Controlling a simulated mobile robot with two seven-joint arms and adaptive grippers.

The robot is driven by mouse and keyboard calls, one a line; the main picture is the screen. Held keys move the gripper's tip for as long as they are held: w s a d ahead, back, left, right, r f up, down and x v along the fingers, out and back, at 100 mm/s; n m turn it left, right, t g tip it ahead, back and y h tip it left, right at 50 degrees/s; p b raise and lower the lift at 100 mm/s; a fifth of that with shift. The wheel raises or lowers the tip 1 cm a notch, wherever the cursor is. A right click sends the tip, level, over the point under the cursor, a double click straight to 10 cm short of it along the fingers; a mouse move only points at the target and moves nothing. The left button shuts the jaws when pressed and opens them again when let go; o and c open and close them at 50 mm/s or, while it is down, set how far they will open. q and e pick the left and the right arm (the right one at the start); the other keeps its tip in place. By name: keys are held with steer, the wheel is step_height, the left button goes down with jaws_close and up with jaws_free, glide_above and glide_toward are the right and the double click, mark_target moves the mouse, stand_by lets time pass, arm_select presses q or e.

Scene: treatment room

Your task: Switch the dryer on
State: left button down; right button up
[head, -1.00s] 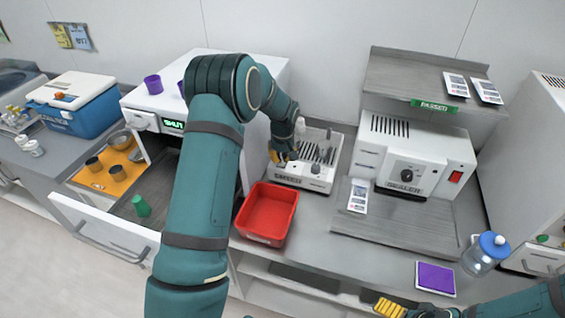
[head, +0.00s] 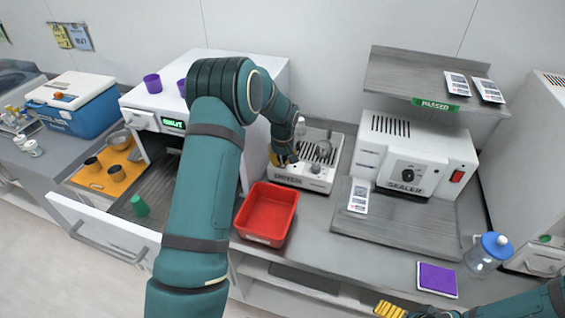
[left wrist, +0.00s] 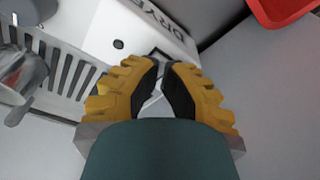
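The dryer (head: 303,173) is a low white unit with a slotted top, at the back of the counter. Its lettered front also shows in the left wrist view (left wrist: 140,32), with a small dark round spot. My left gripper (head: 283,160) is at the left end of the dryer's front. In the left wrist view my left gripper (left wrist: 161,66) has its fingertips close together, with nothing seen held. A dark-edged switch (left wrist: 165,55) lies just at the tips, partly hidden; contact and its position cannot be told. My right gripper (head: 388,308) is at the bottom edge, partly cut off.
A red tray (head: 266,213) stands just in front of the dryer. A white sealer (head: 415,155) is to the right. A white cabinet with an open front (head: 150,118) is to the left.

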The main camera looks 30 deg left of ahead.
mark_target(282, 164)
arm_select(q)
steer(key=shift+f+b, duration=0.45)
steer(key=shift+f, duration=0.2)
steer(key=shift+r, duration=0.1)
stand_by(0.3)
steer(key=shift+r+p, duration=1.95)
steer(key=shift+r, duration=1.55)
steer(key=shift+f, duration=0.15)
